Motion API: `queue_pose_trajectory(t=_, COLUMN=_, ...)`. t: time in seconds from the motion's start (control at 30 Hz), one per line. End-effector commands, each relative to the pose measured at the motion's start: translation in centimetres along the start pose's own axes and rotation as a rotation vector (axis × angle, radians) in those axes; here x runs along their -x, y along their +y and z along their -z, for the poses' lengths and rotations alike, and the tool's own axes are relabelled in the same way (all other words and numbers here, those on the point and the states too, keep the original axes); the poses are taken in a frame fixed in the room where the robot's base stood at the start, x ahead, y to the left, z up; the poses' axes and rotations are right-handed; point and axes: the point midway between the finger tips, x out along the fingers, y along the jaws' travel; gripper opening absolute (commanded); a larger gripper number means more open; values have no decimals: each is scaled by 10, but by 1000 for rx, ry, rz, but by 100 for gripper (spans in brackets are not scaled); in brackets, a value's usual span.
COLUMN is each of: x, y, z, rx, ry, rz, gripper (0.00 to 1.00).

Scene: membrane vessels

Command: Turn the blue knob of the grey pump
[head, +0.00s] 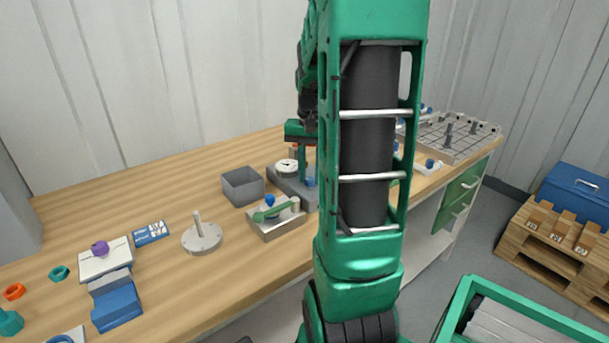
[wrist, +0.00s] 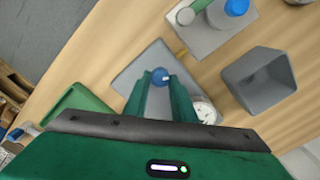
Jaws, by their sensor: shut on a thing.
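The grey pump (head: 307,199) stands on the bench, partly hidden behind my arm. It has a round white gauge (head: 287,165) and a small blue knob (head: 309,182). My gripper (head: 308,178) points down at the knob. In the wrist view the blue knob (wrist: 160,76) sits between the tips of my green fingers (wrist: 161,82), which are shut on it. The pump's grey base (wrist: 140,66) lies beneath, and the gauge (wrist: 206,111) is partly hidden beside the right finger. The knob's turn angle cannot be told.
A metal block with a green lever (head: 277,222) and a blue cap stands in front of the pump. A grey open box (head: 242,187) is to its left. A green tray (wrist: 78,112) lies left of the pump in the wrist view. A disc with a post (head: 202,238) stands farther left.

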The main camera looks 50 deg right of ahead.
Motion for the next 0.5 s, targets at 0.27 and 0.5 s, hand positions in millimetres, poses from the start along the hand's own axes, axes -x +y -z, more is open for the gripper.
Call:
queue_pose_trajectory(t=0.27, x=3, y=-8, z=2, rx=278, ry=12, rz=8, gripper=0)
queue_pose_trajectory(t=0.5, x=3, y=-9, z=0, rx=473, ry=10, rz=7, gripper=1)
